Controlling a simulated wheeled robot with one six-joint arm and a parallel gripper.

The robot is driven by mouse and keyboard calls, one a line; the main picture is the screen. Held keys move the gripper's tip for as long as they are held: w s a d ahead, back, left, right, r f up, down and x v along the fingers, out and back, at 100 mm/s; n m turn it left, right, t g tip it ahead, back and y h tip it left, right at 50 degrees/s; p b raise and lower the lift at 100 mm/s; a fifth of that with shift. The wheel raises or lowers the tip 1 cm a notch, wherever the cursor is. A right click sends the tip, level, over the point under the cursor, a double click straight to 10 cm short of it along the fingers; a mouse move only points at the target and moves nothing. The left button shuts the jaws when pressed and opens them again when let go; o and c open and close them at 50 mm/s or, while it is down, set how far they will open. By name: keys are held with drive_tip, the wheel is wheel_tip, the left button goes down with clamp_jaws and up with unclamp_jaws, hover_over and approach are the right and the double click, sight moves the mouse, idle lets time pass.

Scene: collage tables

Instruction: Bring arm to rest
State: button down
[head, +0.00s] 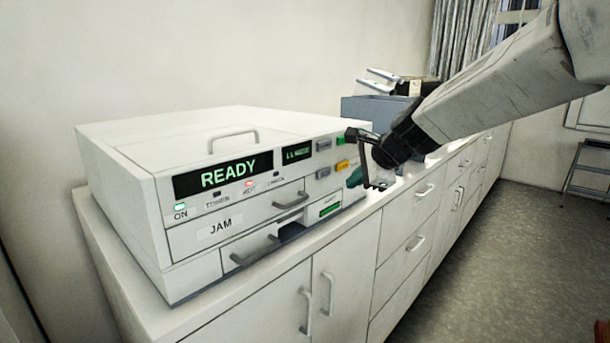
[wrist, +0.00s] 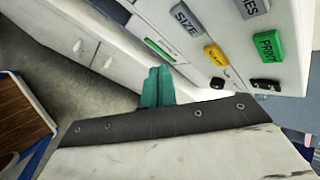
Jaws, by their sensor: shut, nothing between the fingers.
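My arm reaches in from the upper right in the head view, and my gripper (head: 356,179) is at the right end of the white machine's front. In the wrist view the teal fingers of my gripper (wrist: 157,84) are together with nothing between them. The machine (head: 130,160) stands on the counter, its display reading READY. Its yellow button (head: 343,165) and green button (head: 341,141) are close to my gripper. The wrist view shows the SIZE button (wrist: 187,18), the yellow button and the green PRINT button (wrist: 268,46) beyond the fingers. I cannot tell whether the fingers touch the machine.
The white counter (head: 190,322) has drawers and doors with protruding handles. A grey-blue bin (head: 364,112) stands behind my gripper. A step ladder (head: 590,165) is at the far right. A brown wooden surface (wrist: 20,115) shows at the wrist view's left.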

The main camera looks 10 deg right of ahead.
drive_tip(key=s+d+f+n+g+h, duration=0.1)
drive_tip(key=s+n, duration=0.8)
drive_tip(key=s, duration=0.9)
drive_tip(key=s+d+f+n+g+h, duration=0.1)
drive_tip(key=s+f+n+g, duration=0.4)
drive_tip(key=s, duration=1.3)
drive_tip(key=n+g+h, duration=0.1)
drive_tip(key=n, duration=0.3)
drive_tip(key=shift+h, duration=0.4)
